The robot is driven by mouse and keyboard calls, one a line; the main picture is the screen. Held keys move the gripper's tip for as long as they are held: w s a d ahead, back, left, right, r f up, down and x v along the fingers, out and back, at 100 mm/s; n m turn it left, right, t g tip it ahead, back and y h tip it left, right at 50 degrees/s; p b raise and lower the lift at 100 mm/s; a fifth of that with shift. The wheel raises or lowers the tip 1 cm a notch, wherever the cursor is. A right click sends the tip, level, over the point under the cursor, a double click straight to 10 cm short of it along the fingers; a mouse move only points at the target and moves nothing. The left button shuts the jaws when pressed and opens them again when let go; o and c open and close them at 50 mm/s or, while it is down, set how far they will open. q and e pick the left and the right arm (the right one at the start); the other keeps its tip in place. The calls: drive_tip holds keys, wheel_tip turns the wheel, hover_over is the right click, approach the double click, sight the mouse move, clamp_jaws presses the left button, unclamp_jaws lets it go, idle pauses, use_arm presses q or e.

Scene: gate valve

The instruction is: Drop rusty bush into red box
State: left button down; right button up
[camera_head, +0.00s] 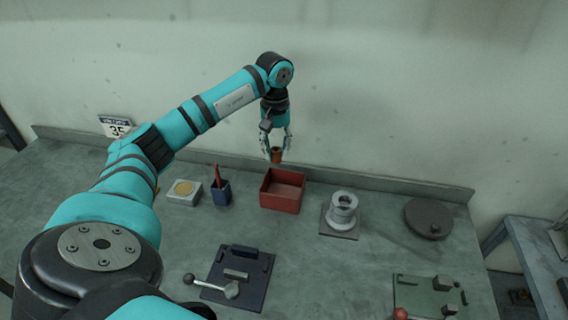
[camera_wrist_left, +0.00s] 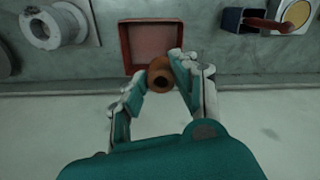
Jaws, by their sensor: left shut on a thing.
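The rusty bush (camera_head: 276,155) is a small brown ring-shaped part. My left gripper (camera_head: 275,150) is shut on it and holds it in the air near the back edge of the red box. The red box (camera_head: 281,203) is open at the top and stands on the bench; its visible floor looks empty. My right gripper is not in view.
A blue cup (camera_head: 221,192) with a red item and a grey block (camera_head: 184,193) stand left of the box. A grey flanged part (camera_head: 342,212) and a dark disc (camera_head: 429,218) are to the right. Dark (camera_head: 238,276) and green (camera_head: 429,294) fixtures lie in front. A wall rises behind.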

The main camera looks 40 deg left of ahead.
sight(276, 162)
use_arm(q)
wheel_tip(276, 162, down, 4)
drive_tip(key=shift+r+b, duration=0.1)
drive_tip(key=shift+b, duration=0.95)
drive_tip(key=shift+f, duration=0.4)
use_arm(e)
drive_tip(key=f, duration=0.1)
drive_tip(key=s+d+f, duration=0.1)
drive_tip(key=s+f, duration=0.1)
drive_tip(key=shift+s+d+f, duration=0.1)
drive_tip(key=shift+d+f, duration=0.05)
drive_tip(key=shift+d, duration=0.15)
use_arm(q)
drive_tip(key=c, duration=1.3)
unclamp_jaws()
drive_tip(key=o, duration=0.4)
drive_tip(key=shift+c, duration=0.2)
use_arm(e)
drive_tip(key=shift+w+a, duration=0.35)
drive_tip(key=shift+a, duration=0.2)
